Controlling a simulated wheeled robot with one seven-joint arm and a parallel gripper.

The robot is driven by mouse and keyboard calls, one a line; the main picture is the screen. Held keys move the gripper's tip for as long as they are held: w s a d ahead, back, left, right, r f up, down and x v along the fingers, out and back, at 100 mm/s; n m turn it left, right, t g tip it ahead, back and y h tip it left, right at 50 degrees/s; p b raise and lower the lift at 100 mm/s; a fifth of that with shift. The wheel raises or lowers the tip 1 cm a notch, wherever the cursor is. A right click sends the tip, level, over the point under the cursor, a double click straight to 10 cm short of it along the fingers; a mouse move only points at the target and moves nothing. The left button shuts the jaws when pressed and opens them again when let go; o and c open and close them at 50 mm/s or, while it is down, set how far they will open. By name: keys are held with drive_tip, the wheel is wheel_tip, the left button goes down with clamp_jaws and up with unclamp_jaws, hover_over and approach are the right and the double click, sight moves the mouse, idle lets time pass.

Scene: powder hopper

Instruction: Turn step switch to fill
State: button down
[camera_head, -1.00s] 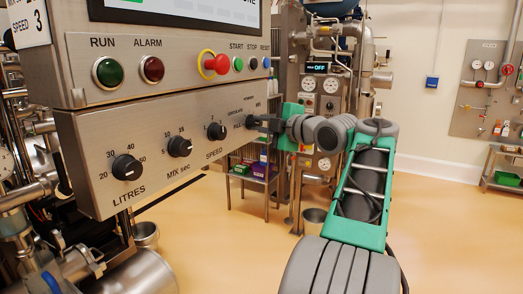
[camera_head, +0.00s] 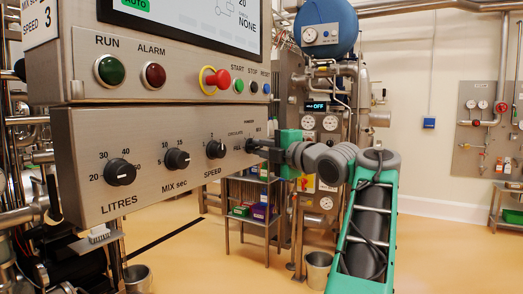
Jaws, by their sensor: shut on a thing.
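The step switch is the rightmost knob on the lower steel control panel (camera_head: 150,197), with small position labels around it, including FILL at its lower left. My gripper (camera_head: 256,146) reaches in from the right and is shut on this knob. The dark fingers hide most of the knob, so I cannot tell which label its pointer faces. My green and grey wrist and arm stretch from the panel toward the lower right.
Left of the step switch are the SPEED knob (camera_head: 215,149), MIX knob (camera_head: 177,159) and LITRES knob (camera_head: 120,172). Above are a red emergency stop (camera_head: 217,79) and push buttons. A small rack (camera_head: 252,212) and a bucket (camera_head: 318,270) stand behind. Open floor lies below.

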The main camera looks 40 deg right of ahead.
drive_tip(key=c, duration=1.4)
unclamp_jaws()
drive_tip(key=s, duration=0.7)
drive_tip(key=shift+s+a, duration=0.2)
drive_tip(key=shift+s, duration=0.2)
